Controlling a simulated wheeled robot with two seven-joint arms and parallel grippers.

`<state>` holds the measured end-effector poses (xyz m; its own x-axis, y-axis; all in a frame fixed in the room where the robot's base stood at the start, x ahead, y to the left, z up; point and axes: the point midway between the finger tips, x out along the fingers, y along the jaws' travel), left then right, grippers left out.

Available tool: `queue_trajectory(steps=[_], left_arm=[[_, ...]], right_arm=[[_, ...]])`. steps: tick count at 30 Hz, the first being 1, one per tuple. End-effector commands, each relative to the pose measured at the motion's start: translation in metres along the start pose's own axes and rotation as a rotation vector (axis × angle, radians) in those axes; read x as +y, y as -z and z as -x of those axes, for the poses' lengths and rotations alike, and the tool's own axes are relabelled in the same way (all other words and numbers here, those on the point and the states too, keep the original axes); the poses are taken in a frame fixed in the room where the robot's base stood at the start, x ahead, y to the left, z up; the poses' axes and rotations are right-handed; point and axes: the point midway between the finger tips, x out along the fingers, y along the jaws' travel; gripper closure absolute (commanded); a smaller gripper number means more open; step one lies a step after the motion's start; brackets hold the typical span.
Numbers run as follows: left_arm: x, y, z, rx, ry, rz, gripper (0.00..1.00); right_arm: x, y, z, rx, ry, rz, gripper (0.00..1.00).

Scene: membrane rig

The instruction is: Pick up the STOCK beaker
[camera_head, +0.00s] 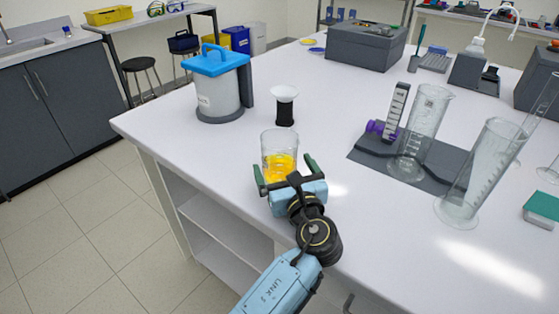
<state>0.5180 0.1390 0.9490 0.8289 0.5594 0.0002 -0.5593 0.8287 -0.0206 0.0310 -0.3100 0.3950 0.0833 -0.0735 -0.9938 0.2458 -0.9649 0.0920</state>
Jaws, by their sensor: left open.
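A clear glass beaker with yellow-orange liquid in its lower part (280,146) stands upright on the white bench near its front edge. No STOCK label can be read on it. My left gripper (284,166) is open just in front of the beaker, low over the bench. One green-tipped finger is to the left of the beaker and the other to its right. I cannot tell how far the fingertips reach along its sides. The gripper body hides the beaker's base. My right gripper is not in view.
A blue-lidded container (217,90) stands at the left, with a black holder with a white funnel-like top (284,105) beside it. Glass cylinders (424,125) (482,170) stand to the right, near a dark mat (365,157). A grey box (367,45) is behind.

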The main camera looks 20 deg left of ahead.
Motion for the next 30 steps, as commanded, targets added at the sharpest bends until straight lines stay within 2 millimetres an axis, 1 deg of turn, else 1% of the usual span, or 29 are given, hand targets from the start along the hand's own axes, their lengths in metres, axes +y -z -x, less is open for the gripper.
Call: queue_trajectory(steps=[3, 6, 9, 12, 17, 23, 30], left_arm=[[0.002, -0.005, -0.019, -0.004, -0.002, 0.000, 0.03], [0.002, -0.006, -0.033, -0.003, -0.002, 0.000, 0.03], [0.002, -0.006, -0.042, -0.001, 0.000, 0.000, 0.03], [0.002, -0.006, -0.045, 0.000, 0.000, 0.000, 0.03], [0.002, -0.006, -0.045, 0.000, 0.000, 0.000, 0.03], [0.002, -0.006, -0.045, 0.000, 0.000, 0.000, 0.28], [0.002, -0.006, -0.045, 0.000, 0.000, 0.000, 0.60]], right_arm=[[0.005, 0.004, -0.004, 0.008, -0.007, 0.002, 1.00], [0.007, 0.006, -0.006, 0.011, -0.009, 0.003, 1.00], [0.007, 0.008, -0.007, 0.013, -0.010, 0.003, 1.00], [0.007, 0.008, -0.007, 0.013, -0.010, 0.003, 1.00], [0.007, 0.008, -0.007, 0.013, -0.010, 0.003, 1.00], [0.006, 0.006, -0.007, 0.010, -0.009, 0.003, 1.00], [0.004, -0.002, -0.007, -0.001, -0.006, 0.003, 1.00]])
